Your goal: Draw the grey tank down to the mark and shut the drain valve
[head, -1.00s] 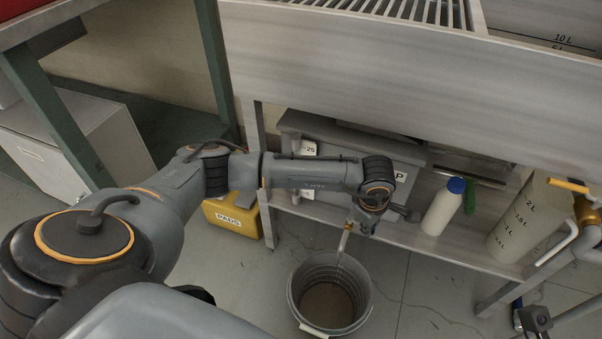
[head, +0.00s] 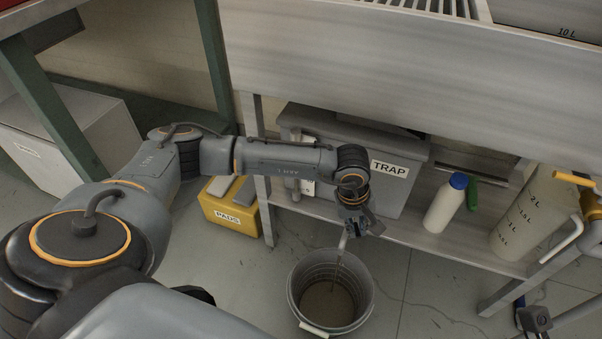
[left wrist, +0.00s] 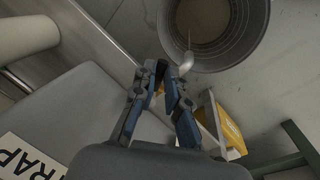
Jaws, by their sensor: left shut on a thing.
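The grey tank (head: 398,192), labelled TRAP, stands on the low shelf under the steel bench; it also fills the lower left of the left wrist view (left wrist: 85,110). Its liquid level and mark cannot be made out. My left gripper (head: 357,226) is at the drain valve, low in front of the tank, and is shut on it; the fingers (left wrist: 166,76) largely hide the handle. The pale spout (left wrist: 184,70) points down over the grey bucket (head: 293,283), and a thin brownish stream falls into it. Brownish liquid lies in the bucket.
A yellow PADS box (head: 229,217) stands on the floor left of the shelf. A white bottle with a blue cap (head: 445,205) and a graduated jug (head: 528,215) stand on the shelf to the right. Floor around the bucket is clear.

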